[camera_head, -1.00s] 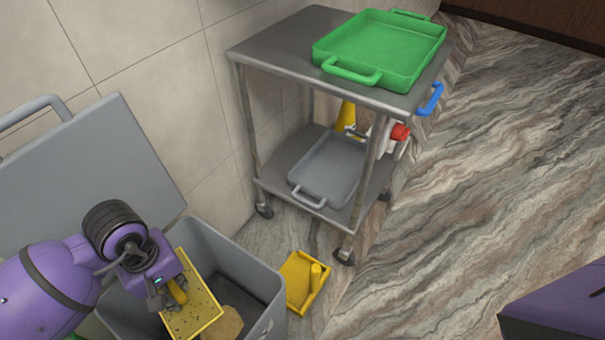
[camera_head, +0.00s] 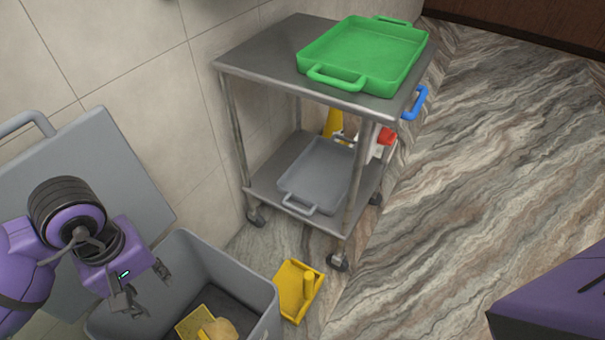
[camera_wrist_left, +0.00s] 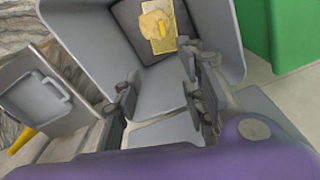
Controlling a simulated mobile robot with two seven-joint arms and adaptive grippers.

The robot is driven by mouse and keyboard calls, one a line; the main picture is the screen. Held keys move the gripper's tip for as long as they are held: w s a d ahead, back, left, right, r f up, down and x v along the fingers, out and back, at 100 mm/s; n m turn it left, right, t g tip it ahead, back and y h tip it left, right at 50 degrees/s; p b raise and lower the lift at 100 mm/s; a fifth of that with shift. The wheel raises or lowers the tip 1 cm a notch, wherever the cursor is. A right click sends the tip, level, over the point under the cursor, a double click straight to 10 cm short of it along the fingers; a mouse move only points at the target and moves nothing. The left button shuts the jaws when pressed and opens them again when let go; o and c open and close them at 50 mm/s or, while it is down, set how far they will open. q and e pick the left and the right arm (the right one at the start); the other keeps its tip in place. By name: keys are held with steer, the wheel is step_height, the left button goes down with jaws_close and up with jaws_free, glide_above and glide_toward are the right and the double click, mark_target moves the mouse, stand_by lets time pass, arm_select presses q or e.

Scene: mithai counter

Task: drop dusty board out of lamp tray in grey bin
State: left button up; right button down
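The yellow dusty board (camera_head: 190,325) lies inside the grey bin (camera_head: 250,287), low down, next to a tan rounded piece (camera_head: 222,328). In the left wrist view the board (camera_wrist_left: 163,44) rests at the bottom of the bin (camera_wrist_left: 167,91), with the tan piece partly over it. My left gripper (camera_head: 146,288) is above the bin's near left side with its fingers spread and nothing between them. Both fingers (camera_wrist_left: 158,72) also show apart in the left wrist view. My right gripper is out of view. I cannot tell which tray is the lamp tray.
The bin's grey lid (camera_head: 120,160) stands open by the wall. A metal trolley (camera_head: 250,58) carries a green tray (camera_head: 365,52) on top and a grey tray (camera_head: 318,172) below. A yellow dustpan (camera_head: 296,288) lies on the floor beside the bin.

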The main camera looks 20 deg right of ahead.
arm_select(q)
step_height(320, 180, up, 4)
steer(key=shift+f, duration=0.1)
stand_by(0.6)
